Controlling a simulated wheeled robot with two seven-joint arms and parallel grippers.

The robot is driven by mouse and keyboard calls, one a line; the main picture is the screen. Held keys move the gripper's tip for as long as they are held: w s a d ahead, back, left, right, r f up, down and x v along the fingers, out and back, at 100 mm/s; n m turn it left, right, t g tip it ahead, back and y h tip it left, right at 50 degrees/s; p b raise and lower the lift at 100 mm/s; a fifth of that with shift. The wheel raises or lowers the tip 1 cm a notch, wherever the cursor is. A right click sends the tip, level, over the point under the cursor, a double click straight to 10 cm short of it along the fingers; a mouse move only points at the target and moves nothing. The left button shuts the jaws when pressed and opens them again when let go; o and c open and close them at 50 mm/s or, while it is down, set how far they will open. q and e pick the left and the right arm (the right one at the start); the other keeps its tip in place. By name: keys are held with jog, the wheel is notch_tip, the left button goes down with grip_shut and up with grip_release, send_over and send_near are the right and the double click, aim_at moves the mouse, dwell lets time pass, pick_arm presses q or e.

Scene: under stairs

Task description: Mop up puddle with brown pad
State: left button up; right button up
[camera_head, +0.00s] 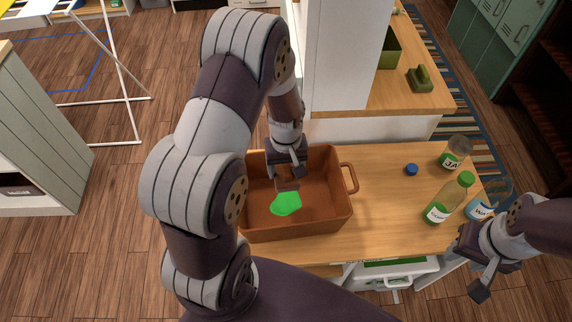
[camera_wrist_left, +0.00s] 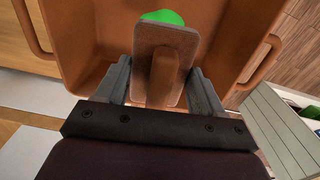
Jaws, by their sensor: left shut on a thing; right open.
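A bright green puddle (camera_head: 286,204) lies on the floor of a brown tray (camera_head: 300,231) with side handles. My left gripper (camera_head: 288,172) reaches down into the tray and is shut on the brown pad (camera_head: 287,185), just behind the puddle. In the left wrist view the brown pad (camera_wrist_left: 166,50) sits between the two fingers, gripped by its raised handle. Part of the puddle (camera_wrist_left: 163,17) shows beyond the pad's edge there; the pad may cover some of it. Whether the pad touches the tray floor I cannot tell. My right gripper (camera_head: 478,276) is open and empty at the lower right.
The tray stands on a wooden table (camera_head: 385,200). To its right are a blue cap (camera_head: 411,169), a jar (camera_head: 456,151), a green bottle (camera_head: 450,198) and a glass with a blue label (camera_head: 487,205). A white post (camera_head: 340,55) rises behind the tray.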

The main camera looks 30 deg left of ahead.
pick_arm(q)
notch_tip(320, 180, down, 13)
jog(key=b, duration=1)
jog(key=shift+w+d, duration=0.1)
jog(key=shift+f, duration=0.55)
jog(key=shift+f+b, duration=0.6)
jog(key=shift+s+a+r+p, duration=0.1)
jog(key=shift+s+a+p, duration=0.3)
jog(key=shift+a, duration=0.25)
jog(key=shift+s+a, duration=0.5)
jog(key=shift+a, duration=0.1)
jog(key=shift+w+d+p, duration=0.15)
jog(key=shift+w+d, duration=0.75)
jog(key=shift+d, duration=0.35)
jog(key=shift+w+d+p, duration=0.15)
jog(key=shift+w+d, duration=0.75)
jog(key=shift+d, duration=0.3)
